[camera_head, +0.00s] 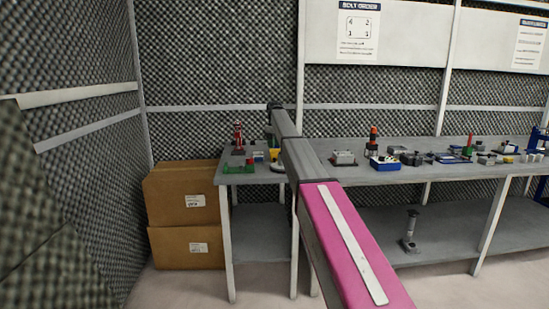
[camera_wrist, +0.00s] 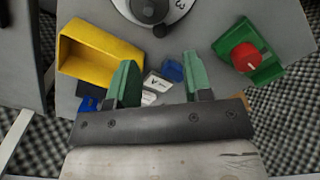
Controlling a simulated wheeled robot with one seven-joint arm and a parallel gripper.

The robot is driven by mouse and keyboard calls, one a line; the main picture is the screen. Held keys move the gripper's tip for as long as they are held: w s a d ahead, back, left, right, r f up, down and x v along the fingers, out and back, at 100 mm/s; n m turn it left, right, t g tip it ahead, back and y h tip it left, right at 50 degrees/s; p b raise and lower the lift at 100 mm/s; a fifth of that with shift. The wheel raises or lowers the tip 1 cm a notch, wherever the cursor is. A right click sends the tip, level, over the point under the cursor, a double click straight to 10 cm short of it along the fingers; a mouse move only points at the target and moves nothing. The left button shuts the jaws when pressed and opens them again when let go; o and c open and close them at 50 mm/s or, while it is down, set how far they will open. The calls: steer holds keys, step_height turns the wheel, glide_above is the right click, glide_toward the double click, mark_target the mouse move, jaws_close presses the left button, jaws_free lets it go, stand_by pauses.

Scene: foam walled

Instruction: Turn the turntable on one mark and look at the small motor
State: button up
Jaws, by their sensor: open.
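The turntable (camera_wrist: 176,10), a light grey disc with a "3" on its face, shows in part at the top edge of the wrist view. A dark round part (camera_wrist: 150,12) sits on it, cut off by the frame; I cannot tell whether it is the small motor. My gripper (camera_wrist: 161,76) has two green fingers, open and apart, pointing toward the turntable from below it in the picture. Nothing is clamped between them. In the head view my arm hides the gripper and much of that table corner.
A yellow open bin (camera_wrist: 92,50) lies left of the fingers, and a green block with a red knob (camera_wrist: 245,57) right. White and blue small pieces (camera_wrist: 158,85) show between the fingers. Cardboard boxes (camera_head: 185,205) stand left of the workbench (camera_head: 355,178), which carries several parts at right.

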step_height(320, 180, down, 7)
steer(key=shift+f, duration=0.1)
jaws_close()
